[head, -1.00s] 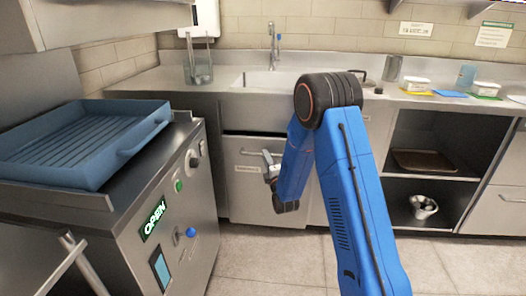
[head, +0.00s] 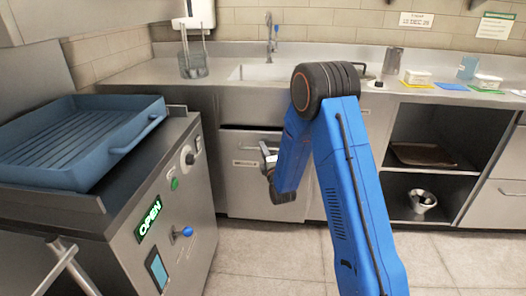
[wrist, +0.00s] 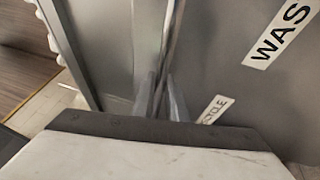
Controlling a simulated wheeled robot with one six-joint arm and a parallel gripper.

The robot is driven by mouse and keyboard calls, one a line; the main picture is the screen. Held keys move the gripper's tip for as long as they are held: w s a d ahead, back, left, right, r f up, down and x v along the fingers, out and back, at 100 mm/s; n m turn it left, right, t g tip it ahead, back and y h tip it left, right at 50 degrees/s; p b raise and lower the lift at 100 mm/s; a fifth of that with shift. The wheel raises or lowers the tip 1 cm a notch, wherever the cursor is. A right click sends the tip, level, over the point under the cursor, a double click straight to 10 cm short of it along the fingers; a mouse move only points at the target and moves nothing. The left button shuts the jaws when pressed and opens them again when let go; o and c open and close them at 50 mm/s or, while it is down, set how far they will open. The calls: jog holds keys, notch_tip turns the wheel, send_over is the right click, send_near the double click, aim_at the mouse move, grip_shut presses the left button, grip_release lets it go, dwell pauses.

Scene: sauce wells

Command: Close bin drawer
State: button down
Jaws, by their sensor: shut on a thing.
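The bin drawer (head: 245,190) is the grey front below the sink, with a small label near its upper left. A dark gap shows above its top edge; I cannot tell how far it stands out. My gripper (head: 265,156) is at the upper part of this front, partly hidden by my blue arm. In the wrist view my gripper (wrist: 160,98) has its two fingers close together around a thin metal handle bar (wrist: 172,45), and is shut on it. Beside it are a label beginning "WAS" (wrist: 279,36) and a partly hidden label ending "CYCLE" (wrist: 216,109).
A steel machine (head: 185,245) with a green "OPEN" sign and a blue tray (head: 120,150) stands at left. The counter (head: 345,90) with sink runs above the drawer. Open shelves (head: 440,180) are at right. The tiled floor (head: 270,260) before the drawer is clear.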

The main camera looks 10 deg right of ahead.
jog(key=w, duration=0.1)
jog(key=w+d, duration=0.1)
jog(key=w, duration=0.1)
jog(key=shift+w, duration=0.2)
jog(key=c, duration=2)
grip_release()
jog(key=shift+d, duration=0.1)
jog(key=shift+c, duration=0.2)
jog(key=v, duration=1.7)
jog(key=shift+s, duration=0.2)
